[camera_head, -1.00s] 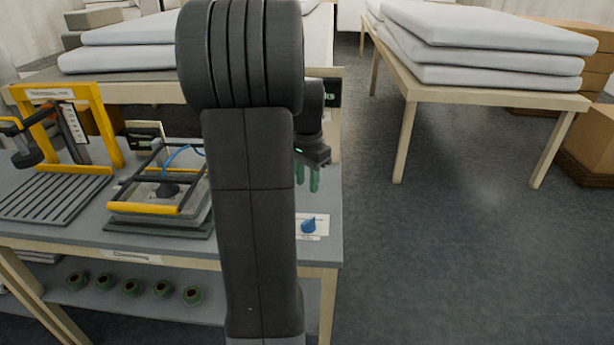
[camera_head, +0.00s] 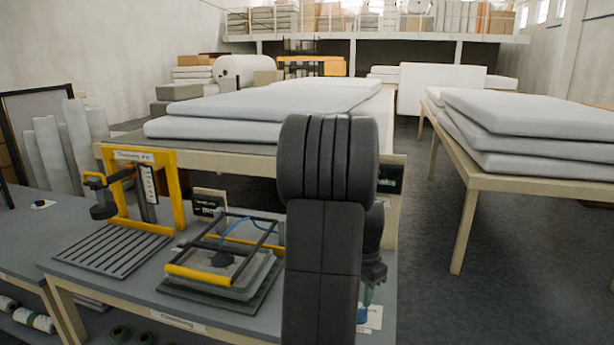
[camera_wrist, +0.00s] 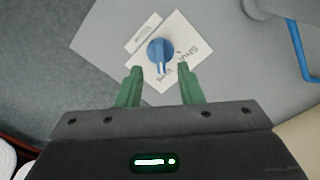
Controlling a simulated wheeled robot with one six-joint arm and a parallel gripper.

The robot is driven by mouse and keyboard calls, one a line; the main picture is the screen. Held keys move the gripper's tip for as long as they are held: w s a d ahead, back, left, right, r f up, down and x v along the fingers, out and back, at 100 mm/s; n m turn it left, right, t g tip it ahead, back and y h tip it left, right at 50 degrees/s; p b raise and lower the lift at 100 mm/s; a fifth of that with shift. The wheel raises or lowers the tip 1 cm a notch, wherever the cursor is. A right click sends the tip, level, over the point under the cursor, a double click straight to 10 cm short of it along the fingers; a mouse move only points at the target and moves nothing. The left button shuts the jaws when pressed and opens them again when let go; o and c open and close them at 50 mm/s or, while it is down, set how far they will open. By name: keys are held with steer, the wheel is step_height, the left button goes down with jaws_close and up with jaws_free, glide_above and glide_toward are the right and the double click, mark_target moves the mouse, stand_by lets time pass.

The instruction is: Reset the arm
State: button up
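My gripper (camera_wrist: 160,84) shows in the wrist view with its two green fingers apart and nothing between them. It points down over a blue knob (camera_wrist: 160,50) on a white labelled card on the bench top (camera_wrist: 105,40). The knob lies beyond the fingertips, apart from them. In the head view my arm stands in front of the bench's right end and hides most of the gripper and the knob.
The bench (camera_head: 110,285) carries a yellow-framed device (camera_head: 178,195) with a slatted plate and a yellow-handled press frame (camera_head: 215,280). Tables with stacked white wadding sheets (camera_head: 260,105) (camera_head: 540,120) stand behind and at right. Floor (camera_head: 440,310) is clear at right.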

step_height(320, 180, down, 6)
steer(key=shift+r, duration=0.15)
steer(key=shift+r, duration=0.1)
